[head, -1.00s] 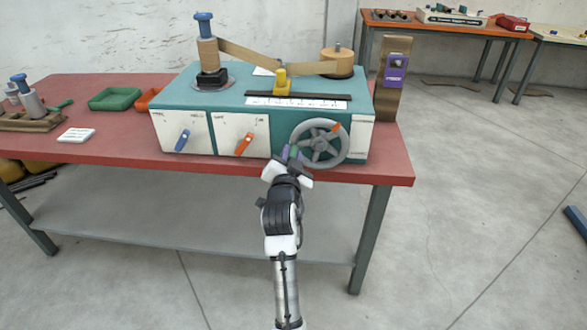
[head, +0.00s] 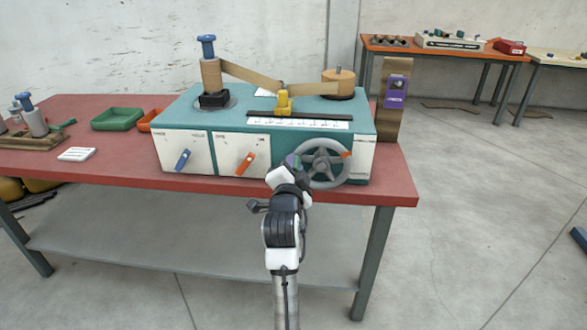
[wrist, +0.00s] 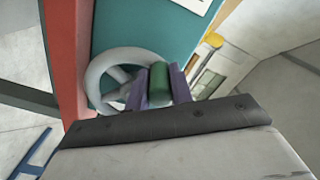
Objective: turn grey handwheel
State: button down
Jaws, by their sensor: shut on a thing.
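The grey handwheel (head: 324,163) is on the front right of the teal winder (head: 190,122), with an orange mark (head: 346,155) at the upper right of its rim. In the wrist view the wheel (wrist: 97,72) shows at left, partly hidden by the fingers. My gripper (head: 293,161) is at the wheel's left side. In the wrist view my gripper's purple fingers (wrist: 157,92) are shut on the green handle (wrist: 159,80) of the wheel, one finger on each side.
A blue lever (head: 184,159) and an orange lever (head: 245,163) are on the winder's front panels, left of my gripper. The red bench top (head: 392,189) has its front edge just below the wheel. A wooden post with a purple box (head: 396,92) stands behind at right.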

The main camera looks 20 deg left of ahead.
jog(key=c, duration=1.2)
grip_release()
jog(key=shift+c, duration=0.2)
jog(key=b+v, duration=0.2)
jog(key=v, duration=1.1)
jog(key=shift+s, duration=0.4)
jog(key=shift+r, duration=0.1)
